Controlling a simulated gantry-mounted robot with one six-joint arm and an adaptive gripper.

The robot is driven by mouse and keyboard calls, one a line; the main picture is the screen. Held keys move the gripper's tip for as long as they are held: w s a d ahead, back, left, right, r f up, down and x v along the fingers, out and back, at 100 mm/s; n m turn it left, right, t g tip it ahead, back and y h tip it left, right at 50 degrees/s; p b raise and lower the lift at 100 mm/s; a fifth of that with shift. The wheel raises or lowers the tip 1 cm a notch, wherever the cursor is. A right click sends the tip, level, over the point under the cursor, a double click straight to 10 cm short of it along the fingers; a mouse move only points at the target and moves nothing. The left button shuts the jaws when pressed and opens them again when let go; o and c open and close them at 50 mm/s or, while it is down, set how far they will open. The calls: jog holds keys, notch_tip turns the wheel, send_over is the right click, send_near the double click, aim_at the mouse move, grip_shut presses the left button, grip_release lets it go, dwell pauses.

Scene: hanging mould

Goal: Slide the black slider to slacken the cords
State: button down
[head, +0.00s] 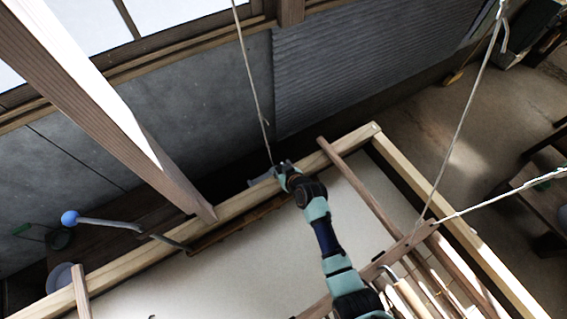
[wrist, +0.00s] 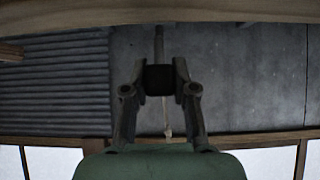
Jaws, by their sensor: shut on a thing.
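The black slider (wrist: 159,79) is a small dark block between my fingertips in the wrist view. My gripper (head: 279,169) is shut on it, with one finger on each side. A pale cord (wrist: 158,45) runs in line with the slider and shows on both sides of it. In the head view the cord (head: 248,75) comes down from the top to my gripper at the far beam of the wooden frame. The slider cannot be made out there behind my gripper.
The wooden frame (head: 350,138) surrounds a pale flat sheet (head: 240,270). Other cords (head: 465,115) meet at a wooden bar on the right. A slanting post (head: 110,110) stands at left, near a crank with a blue knob (head: 69,217). Open floor lies at upper right.

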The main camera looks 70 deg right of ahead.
jog(key=w+a, duration=0.1)
jog(key=a, duration=0.1)
jog(key=w+a+p, duration=0.1)
jog(key=w+a, duration=0.1)
jog(key=w+a+p, duration=0.1)
jog(key=a, duration=0.1)
jog(key=shift+w, duration=0.15)
jog(key=c, duration=1.3)
grip_release()
jog(key=o, duration=0.5)
jog(key=shift+w+a, duration=0.1)
jog(key=shift+a, duration=0.1)
jog(key=shift+c, duration=0.2)
jog(key=shift+d, duration=0.1)
